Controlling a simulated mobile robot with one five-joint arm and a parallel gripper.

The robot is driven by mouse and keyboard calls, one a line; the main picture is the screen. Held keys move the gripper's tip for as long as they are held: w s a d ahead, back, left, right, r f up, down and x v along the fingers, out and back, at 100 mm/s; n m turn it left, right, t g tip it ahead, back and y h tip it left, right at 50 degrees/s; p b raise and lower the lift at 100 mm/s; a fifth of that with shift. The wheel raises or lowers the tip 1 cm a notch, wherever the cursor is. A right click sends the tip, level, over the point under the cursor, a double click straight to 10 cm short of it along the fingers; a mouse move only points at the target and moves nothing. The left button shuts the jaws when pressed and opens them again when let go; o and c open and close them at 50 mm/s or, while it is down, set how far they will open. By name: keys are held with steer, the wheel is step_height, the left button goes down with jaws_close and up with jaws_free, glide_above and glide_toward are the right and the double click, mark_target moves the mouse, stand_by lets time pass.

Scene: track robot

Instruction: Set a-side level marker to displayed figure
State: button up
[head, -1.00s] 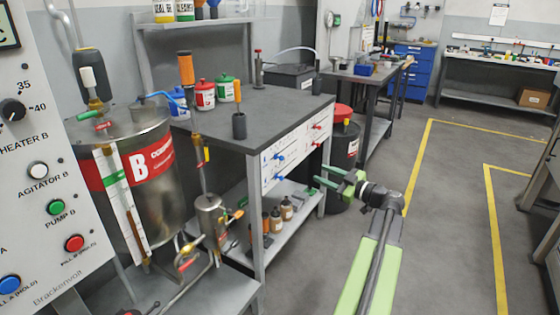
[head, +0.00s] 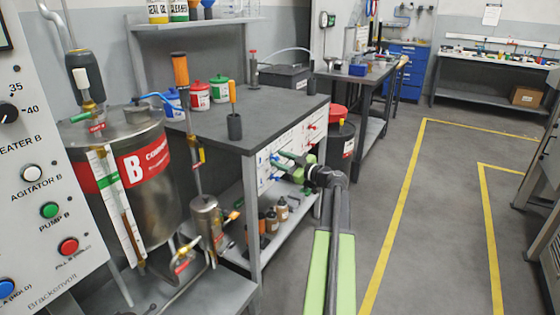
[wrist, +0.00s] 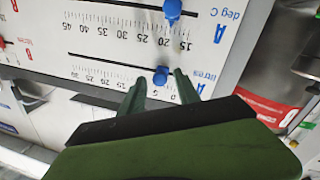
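The a-side litres marker is a blue knob (wrist: 161,75) on a slot above a printed litres scale, near its low-number end in the wrist view. A second blue knob (wrist: 172,9) sits on the deg C slot of the same white panel (wrist: 110,45). My gripper (wrist: 160,82) is open, its green fingers on either side of the litres knob, with gaps visible. Whether the fingertips reach over the knob is unclear. In the head view my gripper (head: 280,162) is at the bench's front panel (head: 263,183) and partly hides the blue knobs. No readable figure shows on a display.
Red knobs (head: 311,126) sit farther right on the panel. Tank B (head: 145,165) and a button panel (head: 40,180) stand at left. Bottles (head: 271,221) stand on the shelf below. A red-lidded bin (head: 341,140) is behind the bench.

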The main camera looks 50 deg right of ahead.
jaws_close()
stand_by(1.4)
